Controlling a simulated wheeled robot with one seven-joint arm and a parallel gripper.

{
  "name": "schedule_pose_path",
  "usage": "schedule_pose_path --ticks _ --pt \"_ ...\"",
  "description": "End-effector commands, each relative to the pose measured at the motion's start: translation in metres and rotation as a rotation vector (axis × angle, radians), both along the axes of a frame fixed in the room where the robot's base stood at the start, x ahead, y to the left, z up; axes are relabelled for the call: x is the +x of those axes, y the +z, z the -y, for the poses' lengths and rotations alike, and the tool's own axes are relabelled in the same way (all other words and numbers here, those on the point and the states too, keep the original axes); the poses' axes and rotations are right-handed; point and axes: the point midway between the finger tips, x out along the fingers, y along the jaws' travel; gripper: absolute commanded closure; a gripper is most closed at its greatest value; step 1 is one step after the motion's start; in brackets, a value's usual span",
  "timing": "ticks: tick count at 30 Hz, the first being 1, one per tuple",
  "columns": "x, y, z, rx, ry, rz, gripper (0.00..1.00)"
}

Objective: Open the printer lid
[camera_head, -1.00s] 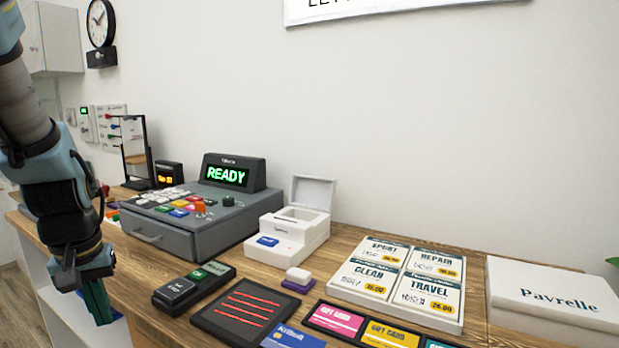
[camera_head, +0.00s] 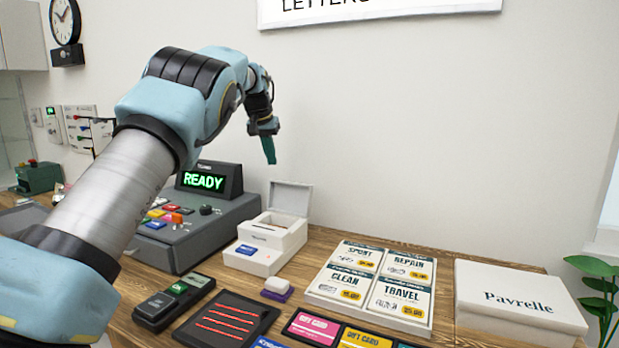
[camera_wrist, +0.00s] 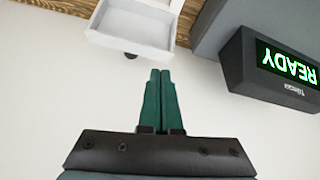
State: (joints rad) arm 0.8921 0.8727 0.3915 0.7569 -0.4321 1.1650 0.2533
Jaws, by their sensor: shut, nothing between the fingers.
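The printer (camera_head: 283,237) is a small white box on the wooden counter, with a blue label on its front. Its lid (camera_head: 290,197) stands up, hinged open at the back, with the hollow top of the body exposed. The lid also shows upside down at the top of the wrist view (camera_wrist: 135,28). My gripper (camera_head: 270,158) has green fingers pointing down, above and slightly left of the raised lid and apart from it. In the wrist view the fingers (camera_wrist: 159,75) are together with nothing between them.
The grey register (camera_head: 190,230) with a READY display (camera_head: 203,182) stands just left of the printer. The wall is behind.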

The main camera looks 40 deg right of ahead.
Motion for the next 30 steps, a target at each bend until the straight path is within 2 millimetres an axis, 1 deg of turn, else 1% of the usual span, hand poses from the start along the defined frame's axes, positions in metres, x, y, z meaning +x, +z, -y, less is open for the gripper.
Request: schedule_pose_path --ticks 1,3,6,9,11,14,24,30 --pt "-0.016 0.004 0.029 0.0 -0.058 0.014 1.0" --pt "-0.036 0.007 0.056 0.001 -0.119 0.027 1.0" --pt "-0.056 0.01 0.08 0.003 -0.178 0.038 1.0" --pt "-0.065 0.01 0.09 0.004 -0.204 0.042 1.0" --pt "-0.066 0.008 0.093 0.004 -0.209 0.042 1.0" --pt "-0.063 -0.002 0.097 0.005 -0.207 0.042 1.0" --pt "-0.05 -0.056 0.118 0.005 -0.206 0.042 1.0" --pt "-0.045 -0.079 0.127 0.005 -0.206 0.044 1.0"
